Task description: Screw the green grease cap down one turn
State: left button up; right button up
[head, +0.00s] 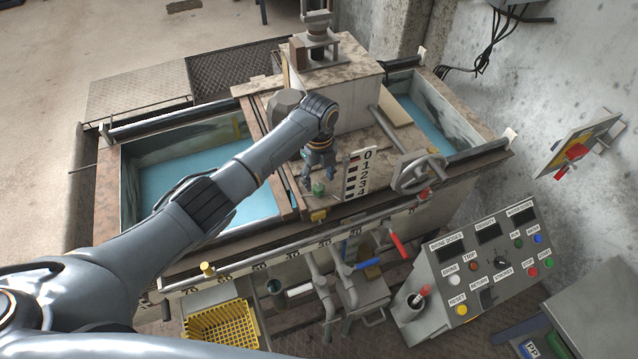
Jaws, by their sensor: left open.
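The green grease cap (318,188) is a small green piece on top of the machine, left of the white plate marked 0 to 4 (359,173). My left gripper (319,177) points down just above the cap, with its fingers apart. The fingertips are close to the cap, but I cannot tell whether they touch it. My left arm reaches in from the lower left across the blue-water tank. My right gripper is not in view.
A grey handwheel (418,173) stands right of the number plate. A red-handled lever (398,246) and a blue-handled one (367,264) are on the front. A control panel (481,262) stands at right. A yellow basket (222,325) is below. Water tanks lie on both sides.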

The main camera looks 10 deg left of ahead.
aim_at(319, 187)
pick_arm(q)
notch_tip(319, 187, up, 8)
dwell(0.7)
